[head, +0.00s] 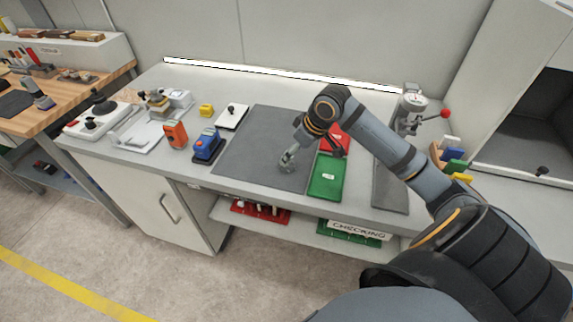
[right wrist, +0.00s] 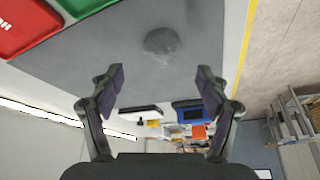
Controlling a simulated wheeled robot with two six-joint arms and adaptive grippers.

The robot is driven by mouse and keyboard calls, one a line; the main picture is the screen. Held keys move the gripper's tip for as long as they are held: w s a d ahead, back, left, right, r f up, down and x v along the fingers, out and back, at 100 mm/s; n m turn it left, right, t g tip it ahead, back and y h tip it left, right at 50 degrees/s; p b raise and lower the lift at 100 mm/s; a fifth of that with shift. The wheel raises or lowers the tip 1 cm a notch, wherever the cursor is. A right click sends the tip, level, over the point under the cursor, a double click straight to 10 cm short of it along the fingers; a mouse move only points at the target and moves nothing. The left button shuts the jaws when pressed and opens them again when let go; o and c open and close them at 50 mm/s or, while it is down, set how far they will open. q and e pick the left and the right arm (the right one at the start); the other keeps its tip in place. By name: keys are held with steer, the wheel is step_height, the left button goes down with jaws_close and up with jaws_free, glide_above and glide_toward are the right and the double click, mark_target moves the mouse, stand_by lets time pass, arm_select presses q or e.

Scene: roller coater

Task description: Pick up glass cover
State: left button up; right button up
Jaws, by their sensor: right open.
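The glass cover (head: 287,161) is a small, clear, rounded piece standing on the dark grey mat (head: 245,150), left of the green tray. In the right wrist view the glass cover (right wrist: 162,43) is a grey translucent round shape on the mat, beyond the fingertips. My right gripper (head: 312,138) is above the mat and tray edge, up and right of the cover. In the right wrist view my right gripper (right wrist: 160,82) is open and empty, its two fingers spread apart. It does not touch the cover. My left gripper is out of view.
The green tray (head: 326,178) and red tray (head: 336,137) lie right of the mat. A blue device (head: 208,147) and an orange device (head: 175,134) stand left of it. A lever press (head: 411,108) stands at the back right. The mat's left part is clear.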

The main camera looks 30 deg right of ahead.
steer(key=shift+w+a+f, duration=0.1)
steer(key=shift+w+f, duration=0.1)
steer(key=shift+f, duration=0.25)
steer(key=shift+s, duration=0.1)
steer(key=x, duration=0.4)
steer(key=shift+a+f, duration=0.2)
steer(key=shift+w+f, duration=0.2)
steer(key=shift+f, duration=0.05)
steer(key=c, duration=0.9)
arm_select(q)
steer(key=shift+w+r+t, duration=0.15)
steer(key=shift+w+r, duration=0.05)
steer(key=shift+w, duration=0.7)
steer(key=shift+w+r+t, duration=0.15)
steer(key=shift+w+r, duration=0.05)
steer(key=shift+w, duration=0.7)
arm_select(e)
steer(key=c, duration=0.3)
